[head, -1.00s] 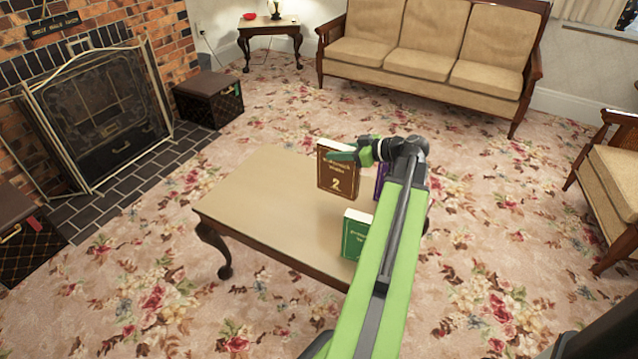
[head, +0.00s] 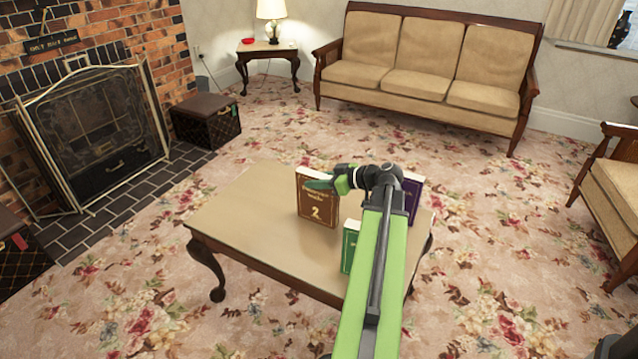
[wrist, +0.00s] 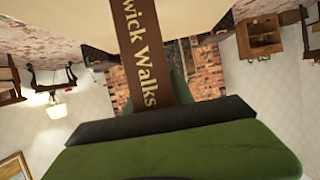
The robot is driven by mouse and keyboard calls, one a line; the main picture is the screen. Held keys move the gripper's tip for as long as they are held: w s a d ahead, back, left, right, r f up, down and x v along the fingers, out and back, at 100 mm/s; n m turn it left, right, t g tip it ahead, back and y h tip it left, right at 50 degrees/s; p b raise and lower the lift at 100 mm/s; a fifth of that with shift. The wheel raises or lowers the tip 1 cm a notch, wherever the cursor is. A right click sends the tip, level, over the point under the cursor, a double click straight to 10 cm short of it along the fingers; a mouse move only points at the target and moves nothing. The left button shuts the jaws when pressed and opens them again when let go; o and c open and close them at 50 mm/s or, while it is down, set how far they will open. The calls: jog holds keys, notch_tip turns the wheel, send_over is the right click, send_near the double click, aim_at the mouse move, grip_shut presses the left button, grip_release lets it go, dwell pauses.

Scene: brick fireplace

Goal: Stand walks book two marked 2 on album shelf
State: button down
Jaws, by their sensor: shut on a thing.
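The brown book marked 2 (head: 317,207) is upright at the coffee table, its numbered cover facing me in the head view. My gripper (head: 322,184) is shut on its upper right part. I cannot tell whether the book's base touches the tabletop. In the wrist view the book's brown spine (wrist: 143,50) shows the letters "wick Walks", running into my gripper (wrist: 155,112). No album shelf is clear in the head view. A small wooden unit with an opening (wrist: 262,38) shows at the upper right of the wrist view; I cannot tell if it is that shelf.
A green book (head: 349,248) and a purple book (head: 412,199) stand on the coffee table (head: 240,215), partly hidden by my arm. A sofa (head: 420,65), armchair (head: 612,180), trunk (head: 207,122) and fire screen (head: 95,130) surround it. Open carpet lies between.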

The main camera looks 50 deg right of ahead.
jog(key=shift+f, duration=0.2)
jog(key=c, duration=1.1)
grip_release()
jog(key=shift+r, duration=0.1)
jog(key=p+v, duration=0.4)
jog(key=v, duration=0.7)
jog(key=shift+s+r+p, duration=0.25)
jog(key=shift+r+p, duration=0.05)
jog(key=shift+o, duration=0.5)
jog(key=s+d+t+b, duration=0.1)
jog(key=s+d+b, duration=0.1)
jog(key=s, duration=0.4)
jog(key=shift+f, duration=0.15)
jog(key=b+x, duration=0.3)
jog(key=x, duration=0.9)
jog(key=shift+w+a+r+b, duration=0.2)
jog(key=shift+w+a+b, duration=0.1)
